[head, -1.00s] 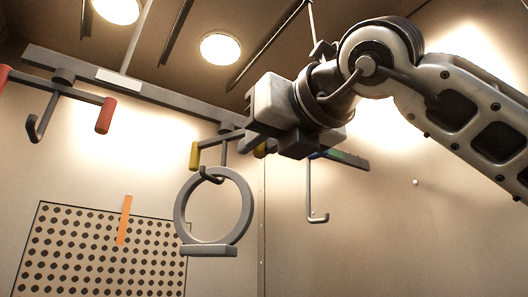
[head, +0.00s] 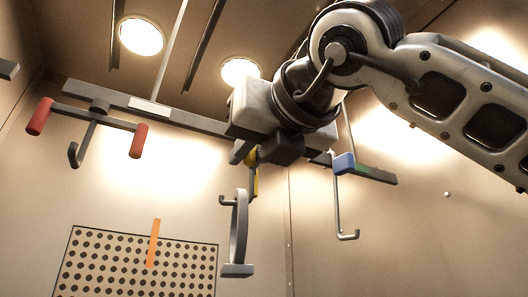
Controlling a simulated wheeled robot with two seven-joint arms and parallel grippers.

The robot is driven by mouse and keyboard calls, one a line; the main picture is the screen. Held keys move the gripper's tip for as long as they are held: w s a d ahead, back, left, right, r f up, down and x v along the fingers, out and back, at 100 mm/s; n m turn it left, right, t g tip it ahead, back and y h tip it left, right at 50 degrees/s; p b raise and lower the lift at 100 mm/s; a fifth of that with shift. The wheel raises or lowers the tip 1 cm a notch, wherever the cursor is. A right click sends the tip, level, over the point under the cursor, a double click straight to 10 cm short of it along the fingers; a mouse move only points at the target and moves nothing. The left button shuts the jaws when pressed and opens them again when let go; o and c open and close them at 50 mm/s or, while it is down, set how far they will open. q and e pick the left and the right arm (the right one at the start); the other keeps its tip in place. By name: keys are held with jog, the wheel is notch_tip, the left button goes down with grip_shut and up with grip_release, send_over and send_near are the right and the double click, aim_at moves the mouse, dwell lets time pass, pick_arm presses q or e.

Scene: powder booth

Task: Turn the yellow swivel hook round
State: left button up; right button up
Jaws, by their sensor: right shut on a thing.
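The yellow swivel hook (head: 255,182) hangs under the overhead rail, its crossbar now seen nearly end-on with its yellow ends close together. My right gripper (head: 262,154) comes in from the upper right and is shut on the crossbar at a yellow end, hiding much of the bar and pivot. A grey ring (head: 239,230) with a flat foot hangs from this hook and shows almost edge-on. My left gripper is not in view.
A red-ended swivel hook (head: 88,118) hangs to the left on the rail (head: 190,119). A blue-ended hook (head: 344,163) hangs close on the right. A perforated panel (head: 120,262) with an orange strip (head: 153,243) is on the back wall.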

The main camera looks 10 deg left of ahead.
jog(key=a, duration=0.3)
jog(key=shift+w+p, duration=0.2)
jog(key=shift+p, duration=0.15)
jog(key=shift+w+a, duration=0.3)
jog(key=shift+a, duration=0.35)
jog(key=shift+w+a+p, duration=0.3)
jog(key=shift+w+p, duration=0.05)
jog(key=shift+p, duration=0.05)
jog(key=shift+w+a, duration=0.35)
jog(key=o, duration=0.7)
